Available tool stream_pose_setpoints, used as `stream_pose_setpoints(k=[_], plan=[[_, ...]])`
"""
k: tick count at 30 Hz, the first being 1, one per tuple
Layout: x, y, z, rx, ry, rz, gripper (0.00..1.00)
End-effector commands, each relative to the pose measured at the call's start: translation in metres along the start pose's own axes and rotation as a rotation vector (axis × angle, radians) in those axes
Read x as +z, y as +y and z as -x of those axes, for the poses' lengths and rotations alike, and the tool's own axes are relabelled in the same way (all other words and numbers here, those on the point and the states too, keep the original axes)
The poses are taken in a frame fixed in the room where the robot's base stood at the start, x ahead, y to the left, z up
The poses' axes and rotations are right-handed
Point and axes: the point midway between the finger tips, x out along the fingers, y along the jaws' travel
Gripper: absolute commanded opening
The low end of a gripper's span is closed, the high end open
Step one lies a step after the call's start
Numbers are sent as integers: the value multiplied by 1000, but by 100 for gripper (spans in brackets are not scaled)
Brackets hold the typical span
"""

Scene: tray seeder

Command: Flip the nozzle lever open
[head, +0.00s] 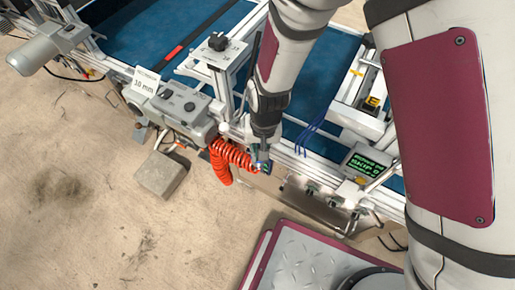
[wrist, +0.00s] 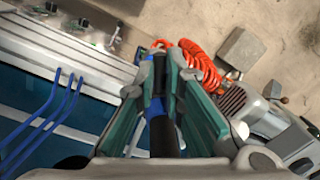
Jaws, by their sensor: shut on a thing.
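My gripper (head: 262,161) points down at the front rail of the seeder frame, beside the red coiled hose. In the wrist view, its green-padded fingers (wrist: 162,75) are shut on a slim blue-and-black nozzle (wrist: 164,132). The nozzle lies lengthwise between the fingers. The red coiled hose (wrist: 202,65) runs close beyond the fingertips, by the nozzle's far blue end; it also shows in the head view (head: 228,157). I cannot make out a separate lever on the nozzle; the fingers hide much of it.
A grey motor unit (head: 186,112) with a "10 mm" sign (head: 146,86) is left of my gripper. A green-lit display (head: 368,165) and blue tubes (head: 312,130) are right. A concrete block (head: 160,175) lies on sandy floor. The blue belt (head: 145,30) runs behind.

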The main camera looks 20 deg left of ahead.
Motion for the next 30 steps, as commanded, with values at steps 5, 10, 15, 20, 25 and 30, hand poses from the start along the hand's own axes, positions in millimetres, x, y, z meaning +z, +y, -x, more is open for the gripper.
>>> stream_pose_setpoints(k=[5, 10, 15, 20, 25, 30], plan=[[-1, 2, 0, 1, -1, 20, 0], [-1, 2, 0, 1, -1, 24, 0], [-1, 2, 0, 0, -1, 23, 0], [-1, 2, 0, 0, -1, 22, 30], [0, 1, 0, 0, -1, 23, 30], [-1, 1, 4, 0, 1, 23, 30]])
